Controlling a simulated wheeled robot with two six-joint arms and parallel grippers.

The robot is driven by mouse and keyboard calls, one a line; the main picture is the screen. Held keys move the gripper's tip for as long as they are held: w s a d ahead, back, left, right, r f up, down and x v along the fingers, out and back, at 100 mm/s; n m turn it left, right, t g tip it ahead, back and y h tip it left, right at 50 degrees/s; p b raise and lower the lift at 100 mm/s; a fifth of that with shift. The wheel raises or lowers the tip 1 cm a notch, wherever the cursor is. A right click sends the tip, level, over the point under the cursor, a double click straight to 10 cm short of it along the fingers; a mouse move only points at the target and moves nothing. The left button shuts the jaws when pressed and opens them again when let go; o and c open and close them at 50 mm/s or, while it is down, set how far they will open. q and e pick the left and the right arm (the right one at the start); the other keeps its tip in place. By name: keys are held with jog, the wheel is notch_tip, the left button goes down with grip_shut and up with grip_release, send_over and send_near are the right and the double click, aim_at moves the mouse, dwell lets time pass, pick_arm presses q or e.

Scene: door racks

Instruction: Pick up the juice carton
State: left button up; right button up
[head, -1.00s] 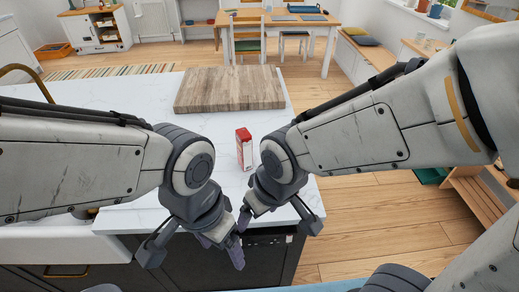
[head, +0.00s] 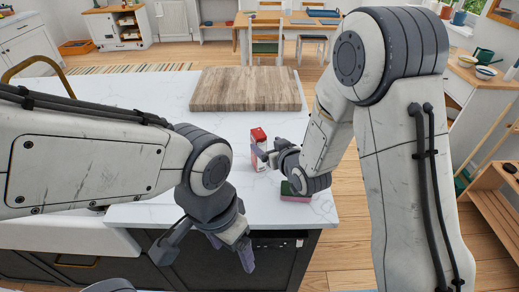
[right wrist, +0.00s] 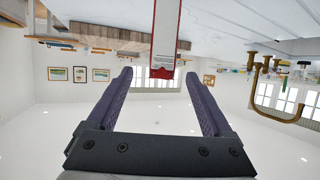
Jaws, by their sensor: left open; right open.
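The juice carton (head: 259,150), white with a red top, stands upright on the white marble counter (head: 150,95). My right gripper (head: 270,156) is at its right side, close to its upper part, with the jaws open. In the right wrist view, which is upside down, the carton (right wrist: 165,35) shows at the top middle. Its red end lies in line with the gap between my two open fingers (right wrist: 159,78); I cannot tell whether they touch it. My left gripper (head: 208,248) is open and empty, low in front of the counter's front edge.
A wooden board (head: 246,89) lies on the counter behind the carton. A low red and green box (head: 296,193) is on the counter near its right edge, partly hidden by my right wrist. The counter's left part is clear. A brass tap (head: 35,65) stands at left.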

aim_at(258, 137)
jog(key=shift+x, duration=0.8)
jog(key=p+x, duration=0.1)
jog(key=x, duration=0.1)
jog(key=p+x, duration=0.2)
jog(key=shift+w+a+r, duration=0.1)
jog(key=shift+w+a, duration=0.15)
jog(key=shift+w, duration=0.05)
jog(key=shift+w+a, duration=0.1)
jog(key=shift+w, duration=0.2)
grip_shut()
